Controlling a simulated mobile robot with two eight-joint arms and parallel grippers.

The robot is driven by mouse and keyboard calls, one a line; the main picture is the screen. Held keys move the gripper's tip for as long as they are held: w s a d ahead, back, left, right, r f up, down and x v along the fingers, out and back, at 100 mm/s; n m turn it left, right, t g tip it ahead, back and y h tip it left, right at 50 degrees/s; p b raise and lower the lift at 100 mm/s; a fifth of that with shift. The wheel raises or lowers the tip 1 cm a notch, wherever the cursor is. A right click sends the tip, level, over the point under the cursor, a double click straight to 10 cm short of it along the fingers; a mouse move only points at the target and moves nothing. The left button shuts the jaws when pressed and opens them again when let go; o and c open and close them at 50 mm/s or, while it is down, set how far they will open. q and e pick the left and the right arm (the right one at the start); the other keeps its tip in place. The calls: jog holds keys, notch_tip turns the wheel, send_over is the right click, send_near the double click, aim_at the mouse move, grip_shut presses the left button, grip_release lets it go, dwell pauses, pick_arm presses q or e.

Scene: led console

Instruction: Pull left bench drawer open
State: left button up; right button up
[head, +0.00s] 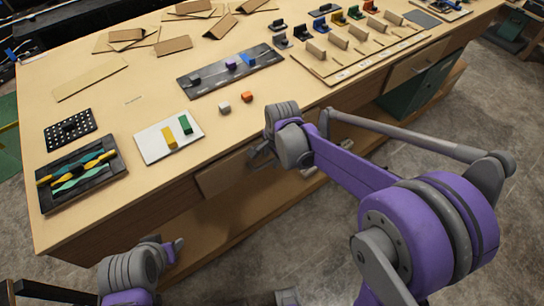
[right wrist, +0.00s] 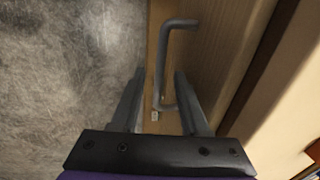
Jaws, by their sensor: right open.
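The left bench drawer (head: 222,176) has a wooden front under the bench top, partly hidden behind my right gripper in the head view. Its grey bar handle (right wrist: 164,60) shows in the right wrist view, standing out from the wooden front. My right gripper (head: 258,157) is at the drawer front. In the right wrist view its two fingers (right wrist: 160,98) are spread, with the near end of the handle between them and no visible grip on it. My left gripper (head: 176,248) is low at the bottom left, away from the drawer; its jaw opening is unclear.
The wooden bench top (head: 110,100) holds a black tray with coloured pieces (head: 80,172), a white board (head: 168,137), a dark panel (head: 230,70) and two small cubes. A second drawer (head: 415,66) and a green cabinet (head: 420,85) are to the right. Grey floor lies in front.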

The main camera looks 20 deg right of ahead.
jog(key=shift+c, duration=0.2)
grip_shut()
dwell(1.1)
